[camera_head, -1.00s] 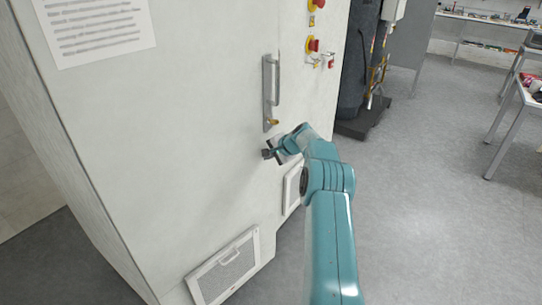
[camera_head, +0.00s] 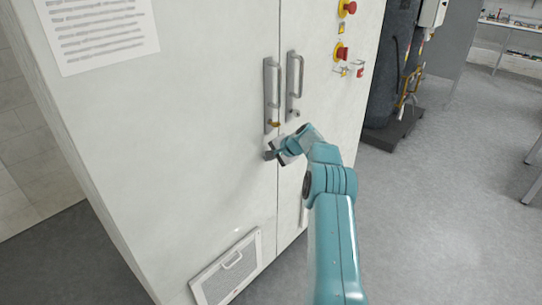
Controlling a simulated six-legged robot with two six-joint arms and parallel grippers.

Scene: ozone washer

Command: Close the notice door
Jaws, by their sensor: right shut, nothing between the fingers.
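The notice door (camera_head: 190,120) is the white cabinet door at the left with a printed notice (camera_head: 98,32) on it. It looks about level with the neighbouring door (camera_head: 325,100); I cannot tell whether a small gap is left at the dark seam between them. Its metal handle (camera_head: 271,92) stands upright beside the seam. My right gripper (camera_head: 271,152) is shut and empty, just below this handle and at or very near the door's face. Whether it touches is unclear. My left gripper is out of view.
The neighbouring door has its own handle (camera_head: 294,84), a red stop button (camera_head: 341,52) and another above it. A vent panel (camera_head: 228,268) sits low on the notice door. A dark tank (camera_head: 393,75) stands to the right. Grey floor (camera_head: 440,210) at the right is clear.

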